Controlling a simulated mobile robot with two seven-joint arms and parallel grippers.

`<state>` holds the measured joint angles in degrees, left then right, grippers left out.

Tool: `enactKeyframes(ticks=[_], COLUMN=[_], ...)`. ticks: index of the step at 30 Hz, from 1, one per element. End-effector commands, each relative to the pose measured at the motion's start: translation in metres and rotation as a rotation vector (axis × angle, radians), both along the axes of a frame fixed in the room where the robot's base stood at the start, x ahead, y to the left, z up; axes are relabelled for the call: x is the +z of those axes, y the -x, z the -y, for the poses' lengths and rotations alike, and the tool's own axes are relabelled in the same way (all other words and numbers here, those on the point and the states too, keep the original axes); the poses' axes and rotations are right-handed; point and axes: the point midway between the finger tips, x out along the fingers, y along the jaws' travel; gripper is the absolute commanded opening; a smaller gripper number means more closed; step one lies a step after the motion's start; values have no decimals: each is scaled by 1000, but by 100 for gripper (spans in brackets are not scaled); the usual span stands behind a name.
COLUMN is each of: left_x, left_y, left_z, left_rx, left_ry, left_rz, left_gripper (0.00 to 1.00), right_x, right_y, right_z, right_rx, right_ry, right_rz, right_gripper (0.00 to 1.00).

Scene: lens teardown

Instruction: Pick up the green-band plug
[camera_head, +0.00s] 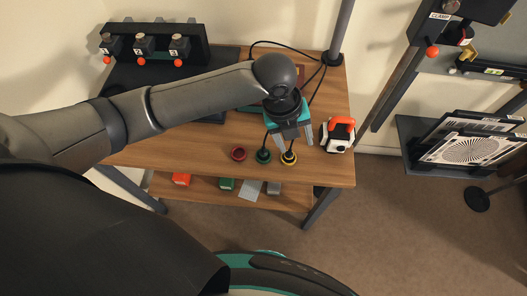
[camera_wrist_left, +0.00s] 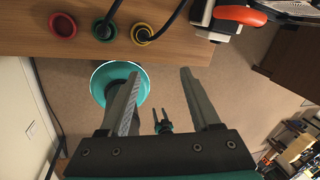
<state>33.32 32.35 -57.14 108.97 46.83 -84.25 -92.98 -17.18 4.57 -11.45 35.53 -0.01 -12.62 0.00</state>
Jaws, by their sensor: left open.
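The green-band plug (camera_head: 263,156) stands on the wooden table near its front edge, a black cable rising from it. It also shows in the upper left of the left wrist view (camera_wrist_left: 104,30). A yellow-banded plug (camera_head: 289,158) with a cable is to its right, and a red ring (camera_head: 239,154) to its left. My left gripper (camera_head: 289,143) is open, its fingers apart and empty, above the table near the plugs. In the left wrist view the green-band plug lies beyond and left of the fingertips (camera_wrist_left: 160,75). A small two-pronged dark shape (camera_wrist_left: 162,121) there resembles my right gripper.
A white and orange device (camera_head: 338,134) stands right of the plugs. Cables (camera_head: 315,75) run across the back of the table near a grey post (camera_head: 341,30). A black rack (camera_head: 150,45) stands at the back left. A lower shelf (camera_head: 210,193) holds small items.

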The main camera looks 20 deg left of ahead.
Motion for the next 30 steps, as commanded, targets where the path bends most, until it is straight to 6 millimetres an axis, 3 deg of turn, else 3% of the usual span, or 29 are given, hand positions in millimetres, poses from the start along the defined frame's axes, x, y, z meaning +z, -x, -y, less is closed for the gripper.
enactKeyframes(ticks=[6,14,17,30], left_x=[25,38,29,-54], left_y=[-10,-12,-11,-11], left_z=[-49,-79,-80,-79], left_rx=[-421,-634,-647,-646], left_ry=[-184,-260,-263,-261], left_rz=[3,-33,-39,-36], left_gripper=[64,64,64,64], right_x=[3,4,2,-14], right_y=[0,0,0,0], right_z=[0,0,0,0], right_rx=[0,0,0,0], right_ry=[0,0,0,0], right_rz=[0,0,0,0], right_gripper=[50,50,50,50])
